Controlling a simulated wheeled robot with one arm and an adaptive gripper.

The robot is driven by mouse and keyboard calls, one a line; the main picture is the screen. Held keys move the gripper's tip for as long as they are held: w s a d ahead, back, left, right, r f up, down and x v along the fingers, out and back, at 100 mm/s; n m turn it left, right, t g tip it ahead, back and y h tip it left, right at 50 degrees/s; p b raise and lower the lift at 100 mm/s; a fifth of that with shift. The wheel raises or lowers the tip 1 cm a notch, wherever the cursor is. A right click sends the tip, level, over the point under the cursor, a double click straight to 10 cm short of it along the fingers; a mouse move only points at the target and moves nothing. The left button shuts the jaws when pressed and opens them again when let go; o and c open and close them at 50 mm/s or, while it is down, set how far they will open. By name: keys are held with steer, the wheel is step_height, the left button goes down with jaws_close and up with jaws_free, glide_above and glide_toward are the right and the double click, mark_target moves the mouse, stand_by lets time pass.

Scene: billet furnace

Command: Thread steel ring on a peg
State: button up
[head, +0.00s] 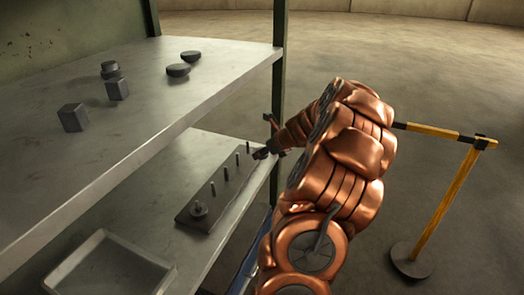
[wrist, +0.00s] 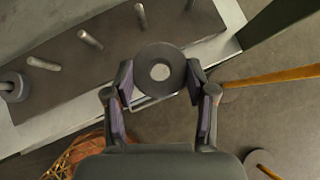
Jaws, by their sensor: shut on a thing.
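My gripper (wrist: 160,82) is shut on a dark steel ring (wrist: 143,60), held flat between its two fingers. A pale round patch shows through the ring's hole; I cannot tell whether it is a peg top or the shelf. The dark peg board (head: 185,217) lies on the lower shelf with several upright steel pegs (head: 225,174) in a row. In the wrist view the pegs (wrist: 90,40) lean up and left of the held ring. Another ring (head: 198,211) sits around the nearest peg. In the head view my gripper (head: 262,153) is at the far end of the board; the held ring is hard to make out there.
An empty grey tray (head: 72,264) stands on the lower shelf at the front. The upper shelf (head: 150,100) carries several dark metal blocks and discs and overhangs the lower one. A green post (head: 279,70) rises close to my gripper. A yellow-black barrier (head: 447,200) stands at right.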

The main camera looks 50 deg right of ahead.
steer(key=s+d, duration=0.1)
steer(key=d, duration=0.1)
steer(key=b, duration=0.5)
glide_above(240, 167)
steer(key=shift+w+d+f, duration=0.1)
steer(key=shift+f, duration=1.4)
stand_by(1.3)
steer(key=shift+f, duration=0.15)
steer(key=o, duration=1.6)
